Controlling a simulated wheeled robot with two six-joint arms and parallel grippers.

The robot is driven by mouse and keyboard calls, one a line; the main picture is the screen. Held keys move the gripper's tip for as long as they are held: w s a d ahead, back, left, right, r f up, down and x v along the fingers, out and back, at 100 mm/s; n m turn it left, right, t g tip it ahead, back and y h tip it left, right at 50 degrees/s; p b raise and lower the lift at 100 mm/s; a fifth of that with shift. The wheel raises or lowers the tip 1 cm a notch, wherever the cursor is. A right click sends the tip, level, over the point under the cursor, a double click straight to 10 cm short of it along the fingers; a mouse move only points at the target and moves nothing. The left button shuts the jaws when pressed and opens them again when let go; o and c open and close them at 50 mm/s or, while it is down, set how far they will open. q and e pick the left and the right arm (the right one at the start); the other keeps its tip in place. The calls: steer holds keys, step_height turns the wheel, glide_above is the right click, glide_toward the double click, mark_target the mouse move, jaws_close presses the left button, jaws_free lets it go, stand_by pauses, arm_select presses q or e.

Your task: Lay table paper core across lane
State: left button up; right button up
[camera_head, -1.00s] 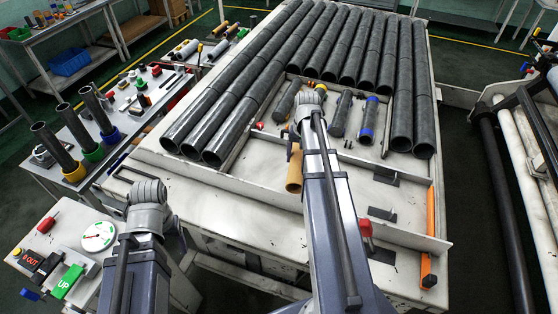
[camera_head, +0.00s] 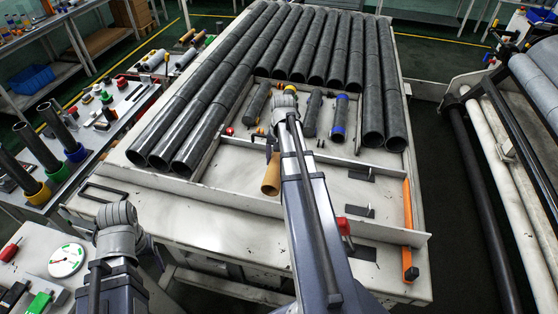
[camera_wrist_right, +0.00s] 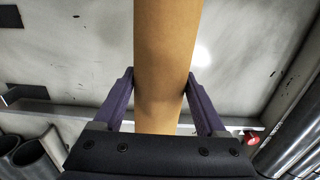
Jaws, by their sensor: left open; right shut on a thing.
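The table paper core is a plain tan tube. It shows in the head view (camera_head: 271,177) beside my right forearm, over the pale front part of the big table (camera_head: 225,202). In the right wrist view, the core (camera_wrist_right: 167,40) runs top to bottom between the two purple fingers of my right gripper (camera_wrist_right: 160,76), which is shut on it. My forearm hides part of that gripper in the head view. My left arm stands at the lower left of the head view; its gripper fingers are hidden. I cannot tell which strip is the lane.
Long dark tubes (camera_head: 300,45) lie in rows on the big table. Short rollers (camera_head: 339,118) lie in its recess. An orange bar (camera_head: 408,230) and a red-handled item (camera_head: 344,229) are near the right front. Roller machinery (camera_head: 540,85) stands at the right.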

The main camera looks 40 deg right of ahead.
steer(key=shift+f+b, duration=2.9)
steer(key=shift+f, duration=0.55)
